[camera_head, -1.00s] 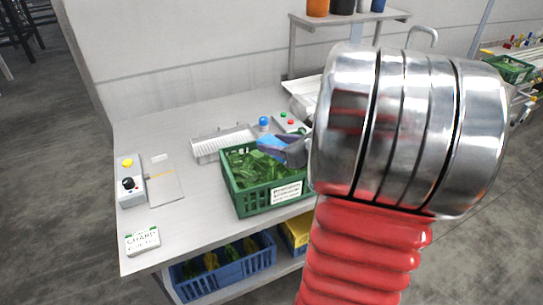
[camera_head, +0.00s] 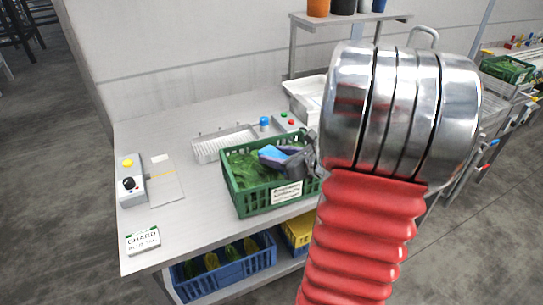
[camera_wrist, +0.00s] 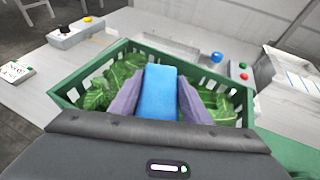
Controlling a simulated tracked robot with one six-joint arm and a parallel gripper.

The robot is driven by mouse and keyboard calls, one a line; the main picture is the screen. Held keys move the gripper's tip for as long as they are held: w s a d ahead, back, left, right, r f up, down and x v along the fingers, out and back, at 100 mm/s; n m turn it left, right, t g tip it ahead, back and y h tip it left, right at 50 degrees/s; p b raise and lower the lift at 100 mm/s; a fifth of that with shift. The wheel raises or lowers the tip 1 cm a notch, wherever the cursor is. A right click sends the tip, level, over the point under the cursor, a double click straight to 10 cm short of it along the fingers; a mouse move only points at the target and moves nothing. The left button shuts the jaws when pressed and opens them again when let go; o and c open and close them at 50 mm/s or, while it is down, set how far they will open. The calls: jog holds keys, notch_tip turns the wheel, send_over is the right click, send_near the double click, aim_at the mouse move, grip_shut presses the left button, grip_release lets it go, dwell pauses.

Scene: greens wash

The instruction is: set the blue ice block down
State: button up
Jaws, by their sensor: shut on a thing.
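The blue ice block (camera_wrist: 158,92) is held between the two grey-purple fingers of my gripper (camera_wrist: 159,98). In the head view the block (camera_head: 271,153) sticks out past the fingertips of my gripper (camera_head: 276,157), over the green crate (camera_head: 254,204). The crate holds leafy greens (camera_head: 247,170), which also show on both sides of the block in the wrist view (camera_wrist: 100,92). I cannot tell whether the block touches the greens. The near part of the crate is hidden by my gripper in the wrist view.
A white wire rack (camera_head: 221,144) stands behind the crate. A button box (camera_head: 131,184), a flat board (camera_head: 166,187) and a chard sign (camera_head: 143,240) lie to the left. A white basin (camera_head: 306,98) is at the back right.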

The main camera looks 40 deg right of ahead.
jog(key=shift+f, duration=0.35)
jog(key=o, duration=1.2)
jog(key=shift+c, duration=0.2)
jog(key=shift+r, duration=0.1)
jog(key=shift+r, duration=0.5)
jog(key=v, duration=1.2)
